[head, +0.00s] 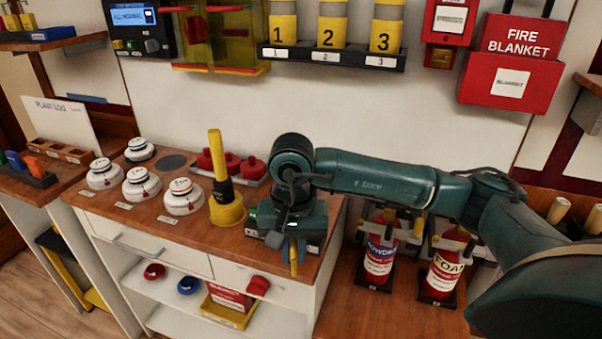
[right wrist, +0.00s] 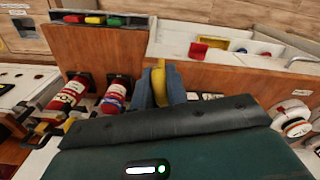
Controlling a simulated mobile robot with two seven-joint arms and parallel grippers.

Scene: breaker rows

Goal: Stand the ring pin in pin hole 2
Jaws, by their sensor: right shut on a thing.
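My right gripper (head: 292,252) is over the front right corner of the wooden counter, pointing down. It is shut on a slim yellow piece that looks like the ring pin (head: 294,268). The pin's yellow side also shows between the two grey-blue fingers in the right wrist view (right wrist: 158,84). Its lower end and any ring are hard to make out. A dark strip with white labels (head: 312,248) lies beside and partly under the gripper. I cannot make out pin hole 2; the gripper may hide it. My left gripper is in neither view.
A yellow cone-shaped stand (head: 227,212) with a tall yellow rod is left of the gripper. White detectors (head: 183,197) and red knobs (head: 252,168) share the counter (head: 150,222). Extinguishers (head: 379,262) stand lower right. A numbered rack (head: 330,56) hangs on the wall.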

